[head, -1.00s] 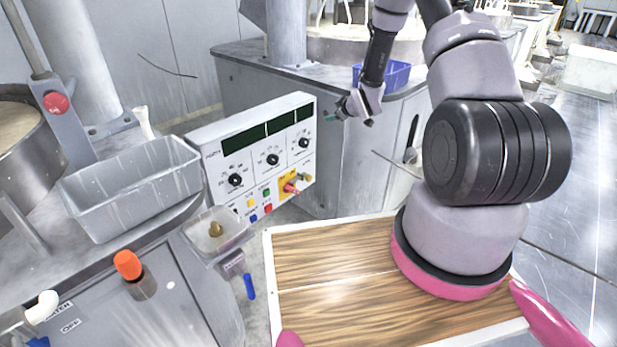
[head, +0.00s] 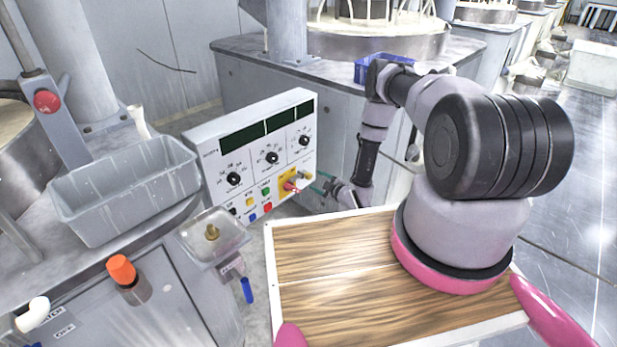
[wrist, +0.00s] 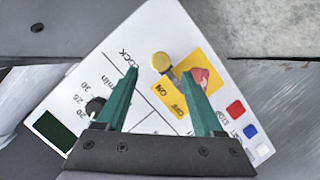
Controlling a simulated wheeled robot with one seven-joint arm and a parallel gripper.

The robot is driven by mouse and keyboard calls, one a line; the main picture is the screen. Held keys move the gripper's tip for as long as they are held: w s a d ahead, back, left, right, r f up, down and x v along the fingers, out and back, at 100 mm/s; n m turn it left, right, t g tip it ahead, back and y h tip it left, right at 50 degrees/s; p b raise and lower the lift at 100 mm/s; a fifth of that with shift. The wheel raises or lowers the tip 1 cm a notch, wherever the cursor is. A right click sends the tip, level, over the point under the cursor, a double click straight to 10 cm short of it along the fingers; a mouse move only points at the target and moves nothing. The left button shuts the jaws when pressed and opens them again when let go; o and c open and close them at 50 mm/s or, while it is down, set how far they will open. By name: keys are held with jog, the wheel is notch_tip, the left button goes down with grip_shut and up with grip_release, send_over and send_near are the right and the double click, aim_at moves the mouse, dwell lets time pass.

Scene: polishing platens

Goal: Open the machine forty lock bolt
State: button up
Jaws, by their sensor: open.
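The control panel (head: 225,165) is a white box with dark displays, black knobs and coloured buttons. At its lower right is a yellow plate (head: 287,181) with a red switch (head: 290,186). A small brass bolt (head: 305,176) with a round head sticks out beside it; it also shows in the wrist view (wrist: 160,62), near printed "LOCK" lettering. My gripper (head: 322,182) is at the panel's lower right side. In the wrist view my gripper (wrist: 160,76) has its green fingers apart, with the bolt head appearing between the tips. Contact cannot be told. No machine number is readable.
An orange-capped part (head: 122,270) is in front. My wooden deck (head: 335,245) lies below the arm. A blue basket (head: 362,66) sits on the machine behind.

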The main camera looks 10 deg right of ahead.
aim_at(310, 177)
jog(key=x, duration=0.7)
jog(key=shift+w+a, duration=0.1)
jog(key=shift+w, duration=0.05)
grip_shut()
jog(key=shift+f, duration=0.1)
dwell(1.1)
